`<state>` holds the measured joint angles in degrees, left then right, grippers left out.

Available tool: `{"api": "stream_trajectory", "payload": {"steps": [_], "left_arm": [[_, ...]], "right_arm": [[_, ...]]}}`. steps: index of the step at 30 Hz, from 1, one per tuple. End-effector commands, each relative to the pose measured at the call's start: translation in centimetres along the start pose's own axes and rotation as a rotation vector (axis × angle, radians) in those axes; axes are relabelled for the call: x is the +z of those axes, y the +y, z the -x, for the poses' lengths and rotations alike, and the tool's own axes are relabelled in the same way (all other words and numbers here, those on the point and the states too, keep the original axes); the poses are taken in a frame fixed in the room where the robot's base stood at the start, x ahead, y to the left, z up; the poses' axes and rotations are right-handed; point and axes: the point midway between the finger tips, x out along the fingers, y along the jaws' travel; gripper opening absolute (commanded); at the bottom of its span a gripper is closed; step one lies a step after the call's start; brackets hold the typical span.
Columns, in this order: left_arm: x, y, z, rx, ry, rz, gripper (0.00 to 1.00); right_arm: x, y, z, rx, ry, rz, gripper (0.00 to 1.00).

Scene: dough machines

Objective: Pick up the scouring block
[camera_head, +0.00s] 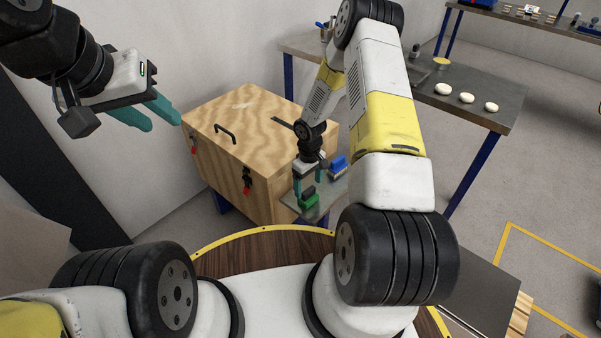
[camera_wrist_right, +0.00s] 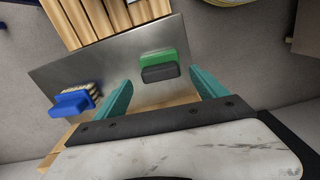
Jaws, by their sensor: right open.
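The scouring block appears to be the small green and dark grey block (camera_head: 309,196) on a metal sheet beside the wooden box. In the right wrist view the block (camera_wrist_right: 158,58) lies on the metal sheet, between and just beyond the fingertips. My right gripper (camera_head: 309,185) points down at the block, its teal fingers apart; in the wrist view the gripper (camera_wrist_right: 161,79) is open and empty. I cannot tell whether a finger touches the block. My left gripper (camera_head: 165,124) is raised at the upper left, fingers apart and empty.
A blue brush (camera_wrist_right: 75,102) with pale bristles lies on the same metal sheet (camera_wrist_right: 205,47), to the block's left in the wrist view. The wooden box (camera_head: 235,135) with a black handle stands close by. A grey table (camera_head: 480,82) with several pale dough pieces stands behind.

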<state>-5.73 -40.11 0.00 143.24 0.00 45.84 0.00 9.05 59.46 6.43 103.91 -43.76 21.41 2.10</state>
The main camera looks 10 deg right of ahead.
Motion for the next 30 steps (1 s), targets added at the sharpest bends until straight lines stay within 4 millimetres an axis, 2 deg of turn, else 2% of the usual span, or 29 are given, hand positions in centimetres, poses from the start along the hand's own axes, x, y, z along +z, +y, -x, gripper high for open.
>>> {"api": "stream_trajectory", "payload": {"steps": [3,6,15,25,30], "left_arm": [[0.0,0.0,0.0,0.000,0.000,0.000,0.36],[0.0,0.0,0.0,0.000,0.000,0.000,0.36],[0.0,0.0,0.0,0.000,0.000,0.000,0.36],[0.0,0.0,0.0,0.000,0.000,0.000,0.36],[0.0,0.0,0.0,0.000,0.000,0.000,0.36]], "right_arm": [[0.4,-0.3,-2.0,-0.002,-0.003,0.001,0.82],[0.3,-0.2,-3.0,-0.001,-0.001,0.000,0.82],[0.3,-0.2,-3.4,0.000,-0.001,0.000,0.80],[0.3,-0.2,-3.3,0.000,-0.001,-0.001,0.16],[0.3,-0.2,-3.3,0.000,0.000,-0.001,0.16]]}}
